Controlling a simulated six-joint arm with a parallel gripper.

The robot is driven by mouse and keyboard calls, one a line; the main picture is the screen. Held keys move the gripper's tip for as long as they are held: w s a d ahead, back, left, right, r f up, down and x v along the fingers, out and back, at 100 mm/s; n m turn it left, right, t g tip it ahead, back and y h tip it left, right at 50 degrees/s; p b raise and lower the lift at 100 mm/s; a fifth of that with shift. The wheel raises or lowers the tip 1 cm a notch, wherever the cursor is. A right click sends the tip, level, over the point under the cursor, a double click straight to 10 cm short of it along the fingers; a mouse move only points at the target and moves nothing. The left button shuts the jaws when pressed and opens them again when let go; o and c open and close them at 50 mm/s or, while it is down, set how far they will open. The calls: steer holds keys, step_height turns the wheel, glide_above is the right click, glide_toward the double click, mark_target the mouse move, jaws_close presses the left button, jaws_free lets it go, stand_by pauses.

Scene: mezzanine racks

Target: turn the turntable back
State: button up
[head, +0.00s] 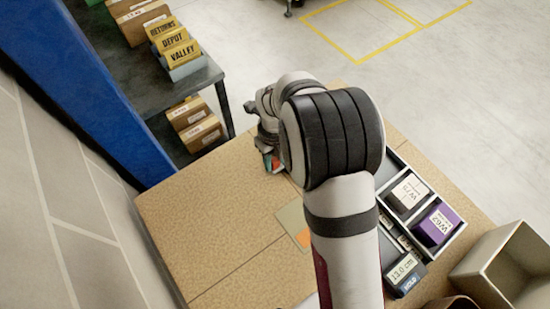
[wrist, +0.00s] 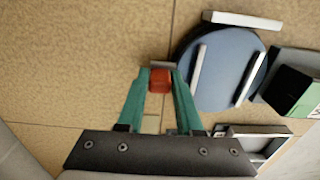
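The turntable (wrist: 224,62) is a blue-grey disc with white bars across it, in the upper right of the wrist view. In the head view my arm hides it. My gripper (wrist: 160,76) has two teal fingers and is left of the disc. A small red block (wrist: 160,81) fills the gap between the fingertips, and both fingers seem to touch it. A thin grey piece shows just beyond the block; I cannot tell whether it joins the turntable. In the head view my gripper (head: 272,163) is partly hidden by my arm.
A dark box with a green side (wrist: 293,90) is close to the disc's right. A tray (head: 447,240) holds a white box (head: 408,192) and a purple box (head: 437,224). An open bin (head: 510,262) stands at the right. The table's left side (head: 205,220) is clear.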

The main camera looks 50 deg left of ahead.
steer(key=o, duration=0.4)
step_height(320, 180, up, 16)
stand_by(0.3)
steer(key=shift+f, duration=0.1)
